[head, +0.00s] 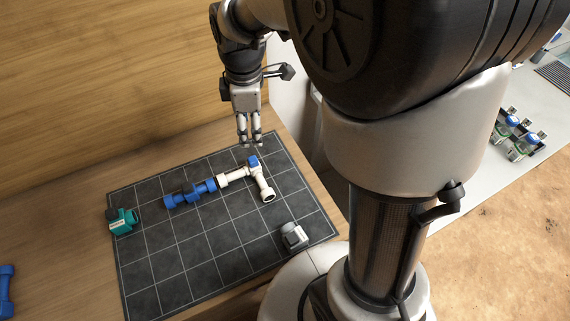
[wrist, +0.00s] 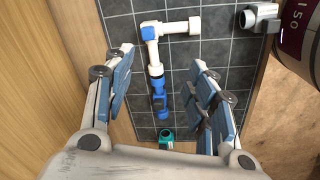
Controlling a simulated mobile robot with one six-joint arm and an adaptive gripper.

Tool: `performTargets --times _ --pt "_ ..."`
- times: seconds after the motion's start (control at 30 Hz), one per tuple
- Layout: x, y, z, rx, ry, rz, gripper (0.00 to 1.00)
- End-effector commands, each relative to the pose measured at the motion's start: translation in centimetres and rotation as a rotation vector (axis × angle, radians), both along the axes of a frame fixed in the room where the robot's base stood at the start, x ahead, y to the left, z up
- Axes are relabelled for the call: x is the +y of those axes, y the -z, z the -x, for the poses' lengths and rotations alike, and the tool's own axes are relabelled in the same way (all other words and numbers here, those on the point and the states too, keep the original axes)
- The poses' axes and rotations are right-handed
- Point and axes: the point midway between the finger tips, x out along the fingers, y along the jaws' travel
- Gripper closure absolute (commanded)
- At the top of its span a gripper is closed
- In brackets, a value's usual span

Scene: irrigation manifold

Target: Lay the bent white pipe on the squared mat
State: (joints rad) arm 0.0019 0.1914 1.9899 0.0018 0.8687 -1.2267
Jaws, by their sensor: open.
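The bent white pipe (head: 264,186) lies on the dark squared mat (head: 175,265). It has a blue patch at its corner, and one white arm points toward the near right. Its other arm meets a blue fitting (head: 190,194) end to end; I cannot tell whether they are joined. My gripper (head: 249,143) is open, empty and pointing down, above the far part of the mat near the pipe. In the wrist view the pipe (wrist: 178,28) shows beyond and between the spread fingers (wrist: 162,62), apart from them.
A teal fitting (head: 122,221) sits at the mat's left edge and a grey fitting (head: 294,236) near its right edge. Another blue part (head: 6,290) lies on the wooden table at far left. The mat's near left squares are bare. A wooden wall stands behind.

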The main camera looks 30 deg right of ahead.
Motion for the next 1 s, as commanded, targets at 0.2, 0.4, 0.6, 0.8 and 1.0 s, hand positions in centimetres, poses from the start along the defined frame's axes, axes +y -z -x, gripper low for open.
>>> performTargets --times 0.2,0.4,0.6,0.8,1.0 --pt "0.0 -5.4 5.9 -0.097 0.345 -0.048 0.49" --pt "0.0 -8.0 11.6 -0.174 0.659 -0.12 0.49" --pt "0.0 -8.8 16.8 -0.238 0.953 -0.211 0.49" --pt "0.0 -8.5 19.8 -0.271 1.141 -0.282 0.49" --pt "0.0 -8.3 20.6 -0.276 1.196 -0.302 0.49"
